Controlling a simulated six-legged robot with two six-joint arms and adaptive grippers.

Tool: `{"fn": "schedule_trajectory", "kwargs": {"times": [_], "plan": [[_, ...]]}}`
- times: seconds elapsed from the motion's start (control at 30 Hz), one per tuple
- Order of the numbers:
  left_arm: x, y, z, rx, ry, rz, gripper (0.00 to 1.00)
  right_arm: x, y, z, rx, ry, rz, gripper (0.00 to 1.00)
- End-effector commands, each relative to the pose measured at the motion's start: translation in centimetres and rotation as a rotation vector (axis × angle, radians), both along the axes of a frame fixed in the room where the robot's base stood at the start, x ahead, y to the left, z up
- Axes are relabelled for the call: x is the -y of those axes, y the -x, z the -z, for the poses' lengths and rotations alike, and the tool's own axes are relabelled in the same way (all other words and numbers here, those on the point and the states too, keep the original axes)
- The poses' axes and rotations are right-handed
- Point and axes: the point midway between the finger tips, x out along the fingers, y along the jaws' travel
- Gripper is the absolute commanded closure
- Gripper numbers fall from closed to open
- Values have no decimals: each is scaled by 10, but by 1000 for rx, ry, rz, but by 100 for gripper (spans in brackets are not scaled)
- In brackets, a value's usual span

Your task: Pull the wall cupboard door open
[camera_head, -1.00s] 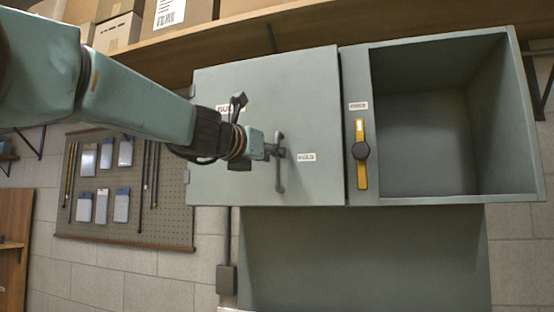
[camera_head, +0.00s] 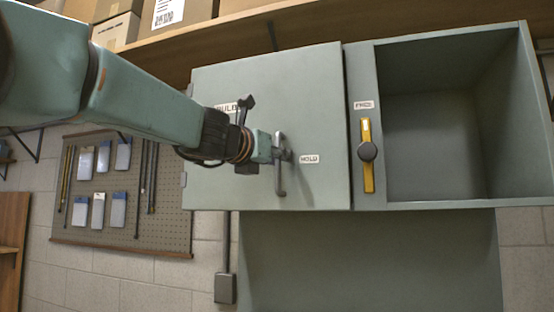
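The wall cupboard has a grey-green door (camera_head: 225,180) on its left, with hinges at the door's left edge. The door looks closed or nearly so; a dark line runs down its right edge, and I cannot tell if it is a gap. A vertical grey bar handle (camera_head: 280,182) stands on the door, left of a "HOLD" label (camera_head: 309,159). My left gripper (camera_head: 276,152) is at the upper middle of the handle, its tips overlapping the bar. The fingers are too small to tell whether they are closed on it. My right gripper is not in view.
Right of the door is a yellow strip with a dark knob (camera_head: 367,151), then an open empty compartment (camera_head: 430,140). A wooden shelf with boxes (camera_head: 118,32) runs above. A pegboard (camera_head: 120,222) hangs at left. A grey panel (camera_head: 370,260) is below the cupboard.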

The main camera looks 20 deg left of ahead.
Motion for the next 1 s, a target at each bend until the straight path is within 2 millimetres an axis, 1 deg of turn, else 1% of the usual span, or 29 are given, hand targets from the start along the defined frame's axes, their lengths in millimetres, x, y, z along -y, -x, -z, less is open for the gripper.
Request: {"fn": "schedule_trajectory", "kwargs": {"times": [0.03, 0.3, 0.4, 1.0], "plan": [[0, 0, 0, 0, 0, 0, 70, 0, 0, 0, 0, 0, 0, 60], [0, -1, 0, 0, 0, 0, 93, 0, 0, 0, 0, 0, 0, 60], [0, -1, 0, 0, -1, 0, 100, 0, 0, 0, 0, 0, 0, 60], [-1, -2, -1, 1, -1, 0, 100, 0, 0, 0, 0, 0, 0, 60]]}}
